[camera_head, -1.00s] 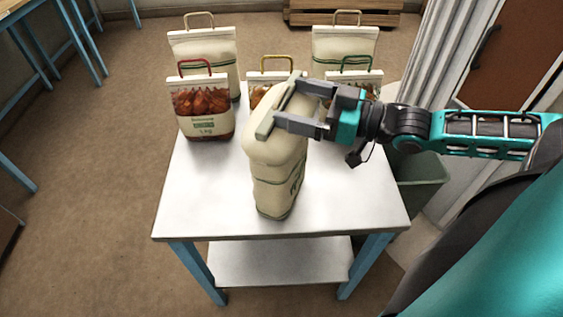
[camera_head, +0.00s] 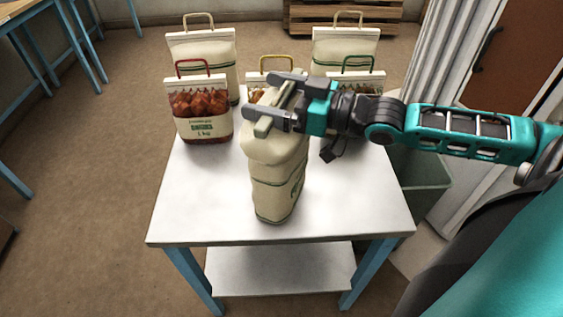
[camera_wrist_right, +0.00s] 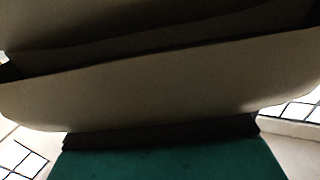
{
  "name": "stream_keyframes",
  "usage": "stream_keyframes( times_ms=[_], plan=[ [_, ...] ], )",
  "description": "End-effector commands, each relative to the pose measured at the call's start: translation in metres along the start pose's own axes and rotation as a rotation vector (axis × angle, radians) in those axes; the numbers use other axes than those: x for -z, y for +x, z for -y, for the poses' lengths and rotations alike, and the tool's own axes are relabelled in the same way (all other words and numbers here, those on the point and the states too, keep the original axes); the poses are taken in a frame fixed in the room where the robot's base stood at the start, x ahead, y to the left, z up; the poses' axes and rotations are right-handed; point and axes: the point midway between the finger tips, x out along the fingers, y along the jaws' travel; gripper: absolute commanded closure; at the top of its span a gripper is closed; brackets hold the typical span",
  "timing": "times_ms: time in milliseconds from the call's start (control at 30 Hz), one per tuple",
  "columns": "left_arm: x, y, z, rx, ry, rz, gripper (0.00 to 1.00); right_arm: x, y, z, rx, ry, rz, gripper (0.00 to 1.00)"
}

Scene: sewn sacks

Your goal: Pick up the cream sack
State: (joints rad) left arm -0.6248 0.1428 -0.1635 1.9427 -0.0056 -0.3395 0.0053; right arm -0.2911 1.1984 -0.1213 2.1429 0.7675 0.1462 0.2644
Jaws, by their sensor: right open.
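The cream sack (camera_head: 275,178) stands upright on the front part of the white table, with green bands and a pale strip (camera_head: 276,108) along its top. My right gripper (camera_head: 268,95) is at the sack's top, coming in from the right. Its two fingers are apart, and the strip runs between and past them; whether they touch it I cannot tell. In the right wrist view, pale cloth (camera_wrist_right: 160,85) fills most of the picture close up. My left gripper is not in view.
The white table (camera_head: 200,215) has bare room left and right of the sack. Behind stand a red-handled bag (camera_head: 200,112), a yellow-handled bag (camera_head: 270,80), a green-handled bag (camera_head: 360,82) and two larger cream bags (camera_head: 205,50) (camera_head: 345,48). A bin (camera_head: 420,180) stands to the right.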

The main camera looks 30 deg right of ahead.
Motion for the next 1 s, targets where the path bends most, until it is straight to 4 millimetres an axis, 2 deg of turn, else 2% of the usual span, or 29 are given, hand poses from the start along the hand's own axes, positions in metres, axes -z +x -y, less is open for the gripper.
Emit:
stream_keyframes(
  times_ms=[67, 1000],
  plan=[
    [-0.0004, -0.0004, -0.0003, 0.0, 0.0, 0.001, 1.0, 0.0, -0.0001, 0.0, 0.0, 0.0, 0.0, 0.0],
    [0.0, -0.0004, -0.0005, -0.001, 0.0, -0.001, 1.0, 0.0, -0.0002, 0.0005, 0.001, 0.0, -0.001, 0.9]
  ],
)
